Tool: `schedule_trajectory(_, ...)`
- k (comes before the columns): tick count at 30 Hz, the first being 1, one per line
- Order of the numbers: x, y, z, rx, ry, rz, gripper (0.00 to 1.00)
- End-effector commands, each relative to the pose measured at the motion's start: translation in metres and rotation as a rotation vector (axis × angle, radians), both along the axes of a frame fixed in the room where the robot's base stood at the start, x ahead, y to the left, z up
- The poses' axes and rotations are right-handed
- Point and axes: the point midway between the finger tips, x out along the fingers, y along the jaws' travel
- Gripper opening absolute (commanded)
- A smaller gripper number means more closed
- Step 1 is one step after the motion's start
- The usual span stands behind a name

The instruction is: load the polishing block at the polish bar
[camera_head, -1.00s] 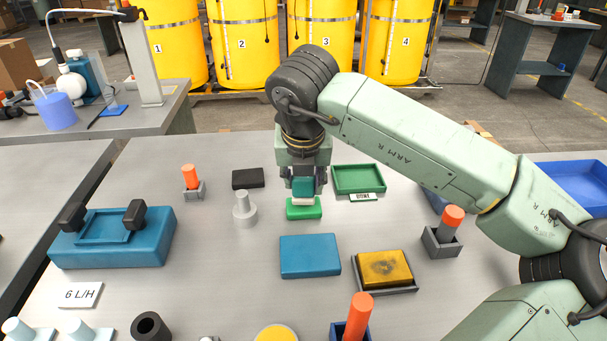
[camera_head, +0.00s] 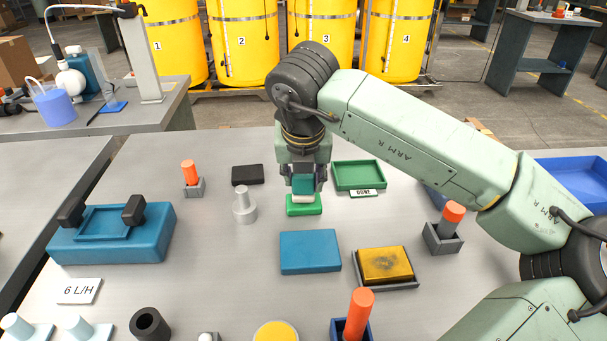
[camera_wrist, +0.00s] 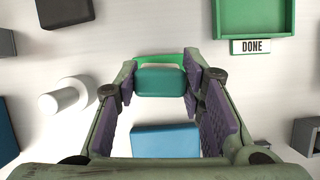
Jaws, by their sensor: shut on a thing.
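The polishing block, a teal block with a white pad underneath (camera_head: 303,185), is held in my gripper (camera_head: 304,184), which points down. It also shows in the wrist view (camera_wrist: 163,81) between the purple-padded fingers. The polish bar, a bright green bar (camera_head: 304,209), lies on the table directly below the pad. The white pad is at the top of the bar; whether they touch cannot be told. In the wrist view the bar (camera_wrist: 160,58) shows past the block's far edge, the rest hidden under it.
A green tray (camera_head: 358,178) with a DONE label stands to the right. A blue block (camera_head: 310,252) and a yellow pad in a tray (camera_head: 386,264) lie in front. A blue fixture (camera_head: 112,235) stands far left.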

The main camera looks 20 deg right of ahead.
Motion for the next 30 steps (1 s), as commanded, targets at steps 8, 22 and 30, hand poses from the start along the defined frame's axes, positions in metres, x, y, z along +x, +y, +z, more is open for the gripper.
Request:
schedule_trajectory(8, 0.0001, 0.0, -0.0033, 0.0, 0.0, 0.0, 0.14)
schedule_trajectory(22, 0.0, 0.0, -0.0067, 0.0, 0.0, 0.0, 0.14)
schedule_trajectory(30, 0.0, 0.0, -0.007, 0.0, 0.0, 0.0, 0.14)
